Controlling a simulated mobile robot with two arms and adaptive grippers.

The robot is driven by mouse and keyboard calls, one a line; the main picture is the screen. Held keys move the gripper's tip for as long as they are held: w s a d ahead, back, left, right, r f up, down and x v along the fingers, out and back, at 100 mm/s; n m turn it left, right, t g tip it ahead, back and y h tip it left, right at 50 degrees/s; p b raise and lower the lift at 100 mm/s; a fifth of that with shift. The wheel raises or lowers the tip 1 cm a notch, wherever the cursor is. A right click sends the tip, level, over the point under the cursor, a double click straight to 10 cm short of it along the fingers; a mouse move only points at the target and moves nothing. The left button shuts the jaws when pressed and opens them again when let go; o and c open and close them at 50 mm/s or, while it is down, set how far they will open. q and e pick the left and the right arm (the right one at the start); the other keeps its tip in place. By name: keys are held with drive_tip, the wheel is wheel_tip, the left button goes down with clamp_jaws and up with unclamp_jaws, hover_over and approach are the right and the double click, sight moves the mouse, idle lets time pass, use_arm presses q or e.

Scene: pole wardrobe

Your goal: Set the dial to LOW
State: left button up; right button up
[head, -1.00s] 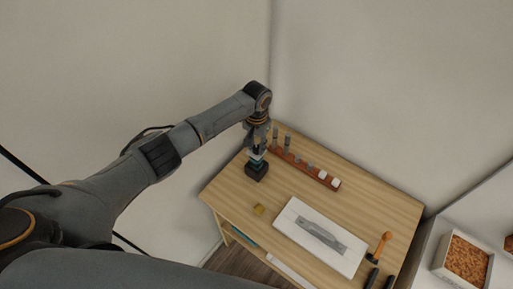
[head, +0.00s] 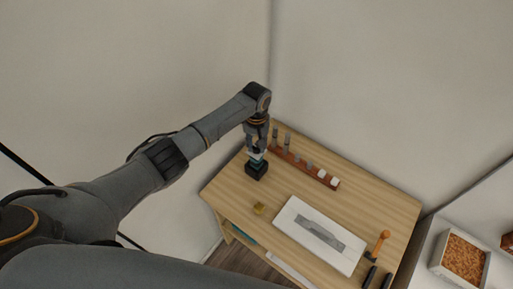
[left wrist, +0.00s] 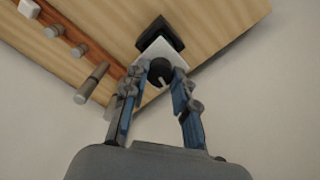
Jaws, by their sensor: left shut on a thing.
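The dial is a black round knob (left wrist: 160,72) on a white face above a dark block. It stands at the table's far left corner, where its dark block (head: 256,172) shows in the head view. A pale pointer mark on the knob points toward the bottom of the left wrist view. No LOW label can be read. My left gripper (head: 257,154) is above the block, with its fingers on either side of the knob, shut on it; the fingers also show in the left wrist view (left wrist: 161,75). My right gripper is not in view.
A reddish rack with several grey and white pegs (head: 304,165) stands close right of the dial. Walls are close behind.

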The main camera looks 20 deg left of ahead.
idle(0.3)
use_arm(q)
drive_tip(key=n, duration=0.3)
drive_tip(key=o, duration=1)
drive_tip(key=shift+c, duration=0.2)
drive_tip(key=shift+r, duration=0.15)
drive_tip(key=shift+r, duration=0.45)
